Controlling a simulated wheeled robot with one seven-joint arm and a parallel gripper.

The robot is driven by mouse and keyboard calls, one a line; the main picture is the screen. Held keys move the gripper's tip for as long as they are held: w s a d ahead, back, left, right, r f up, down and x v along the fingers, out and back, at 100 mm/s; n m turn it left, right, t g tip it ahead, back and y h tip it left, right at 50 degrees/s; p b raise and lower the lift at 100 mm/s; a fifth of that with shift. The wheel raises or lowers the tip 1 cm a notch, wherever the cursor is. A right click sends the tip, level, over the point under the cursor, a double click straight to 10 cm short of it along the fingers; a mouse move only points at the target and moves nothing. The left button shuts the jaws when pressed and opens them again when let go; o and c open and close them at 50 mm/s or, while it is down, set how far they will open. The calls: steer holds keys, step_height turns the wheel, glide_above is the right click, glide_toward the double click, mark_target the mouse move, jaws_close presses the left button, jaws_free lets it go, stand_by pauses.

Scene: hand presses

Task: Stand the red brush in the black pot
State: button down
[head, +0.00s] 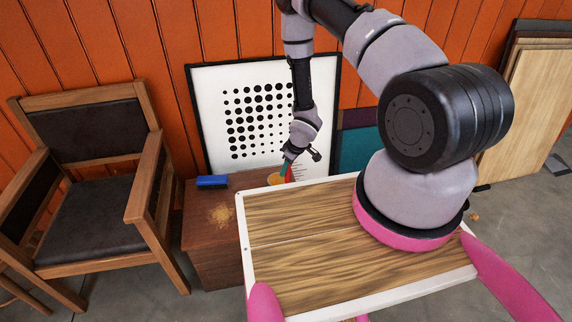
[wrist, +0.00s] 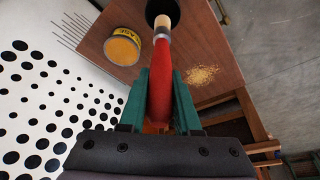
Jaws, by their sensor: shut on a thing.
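My gripper (wrist: 160,95) is shut on the red brush (wrist: 163,75), with a green finger on each side of its red handle. The brush's pale far end (wrist: 162,30) points away from the gripper. In the wrist view that end overlaps the round black pot (wrist: 162,8) at the top edge; I cannot tell whether it is inside the pot or above it. In the head view my gripper (head: 288,158) hangs over the brown wooden surface, and a little of the red brush (head: 288,173) shows below it. I cannot make out the pot in the head view.
A yellow tin (wrist: 122,46) stands beside the pot on the brown bench top (wrist: 135,73). Sawdust (head: 221,214) and a blue object (head: 212,182) lie on the bench. A dotted white panel (head: 215,95) stands behind it. A wooden chair (head: 90,170) stands at the left.

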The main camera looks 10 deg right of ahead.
steer(key=shift+f, duration=3.7)
steer(key=c, duration=0.5)
jaws_free()
steer(key=shift+c, duration=0.2)
steer(key=shift+r, duration=0.1)
steer(key=v, duration=1)
steer(key=shift+r, duration=0.25)
steer(key=shift+s+d, duration=0.1)
steer(key=shift+d, duration=0.05)
